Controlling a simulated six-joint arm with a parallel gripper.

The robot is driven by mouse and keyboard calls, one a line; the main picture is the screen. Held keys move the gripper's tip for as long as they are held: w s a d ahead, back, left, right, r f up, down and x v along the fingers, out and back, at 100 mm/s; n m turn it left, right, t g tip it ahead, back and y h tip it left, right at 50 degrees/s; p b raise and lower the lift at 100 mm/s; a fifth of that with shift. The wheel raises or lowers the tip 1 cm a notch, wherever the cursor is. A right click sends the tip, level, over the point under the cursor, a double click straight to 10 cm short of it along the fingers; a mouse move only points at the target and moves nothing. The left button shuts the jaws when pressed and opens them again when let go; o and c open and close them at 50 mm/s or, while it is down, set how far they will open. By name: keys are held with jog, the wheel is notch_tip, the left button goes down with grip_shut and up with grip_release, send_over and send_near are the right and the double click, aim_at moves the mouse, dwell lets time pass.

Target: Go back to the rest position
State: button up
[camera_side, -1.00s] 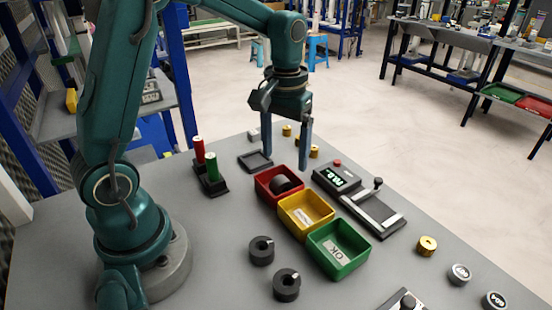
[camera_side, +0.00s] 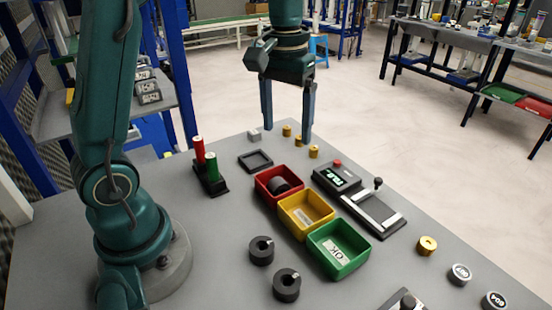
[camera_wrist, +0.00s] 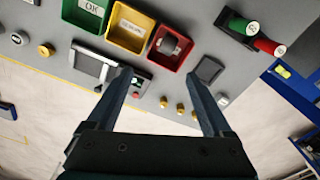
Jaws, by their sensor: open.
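My gripper (camera_side: 287,120) is open and empty, raised above the far end of the grey table (camera_side: 215,265). Its two long fingers point down and stand wide apart. The red bin (camera_side: 267,196) holds a dark ring-shaped part (camera_side: 279,185). The yellow bin (camera_side: 297,221) and the green bin (camera_side: 322,256) stand beside it in a row, and each shows a label inside.
Two dark ring parts (camera_side: 261,250) lie left of the bins. A red and a green cylinder stand in a black holder (camera_side: 213,187). A black square frame (camera_side: 255,161), several brass pieces (camera_side: 314,152), and a display box (camera_side: 336,177) with a slide fixture (camera_side: 374,214) surround the bins.

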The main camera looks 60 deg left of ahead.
jog(key=s+d+r+m+t, duration=0.2)
jog(key=s+d+r+t, duration=0.1)
jog(key=s+r, duration=0.3)
jog(key=s+d+f+m+t, duration=0.1)
jog(key=s+f+m+t, duration=0.1)
jog(key=s+f, duration=0.4)
jog(key=shift+s+d, duration=0.35)
jog(key=shift+d, duration=0.05)
dwell(1.1)
